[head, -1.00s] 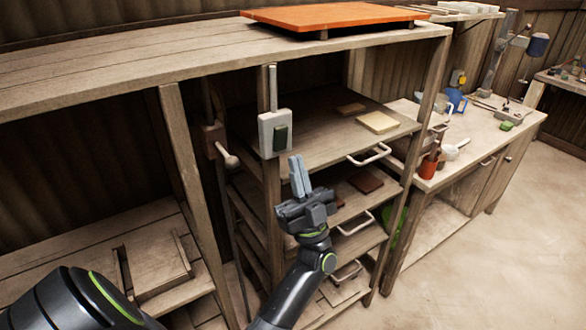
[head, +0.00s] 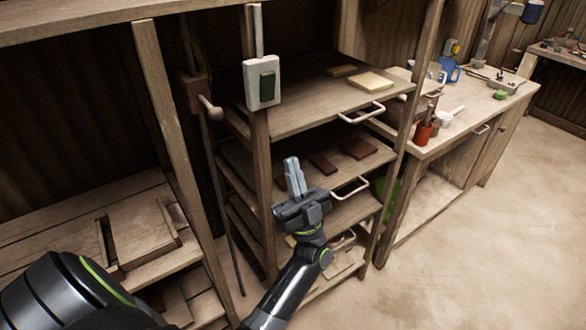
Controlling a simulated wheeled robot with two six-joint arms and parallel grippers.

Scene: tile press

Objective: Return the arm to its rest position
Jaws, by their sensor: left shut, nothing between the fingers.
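My left gripper (head: 293,177) is shut and empty, with its fingers pointing up. It is held in front of the wooden rack of pull-out shelves (head: 300,112), below the white switch box with a dark green rocker (head: 262,82). My left arm comes in from the lower left and reaches up to the middle of the picture. The gripper hides part of the shelves behind it. My right gripper is not in view.
The top shelf holds pale and brown tiles (head: 369,83); the one below holds dark tiles (head: 358,148). White handles (head: 362,112) stick out in front. A lever (head: 211,108) is left of the switch box. A workbench (head: 470,115) stands right; the floor (head: 500,240) is clear.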

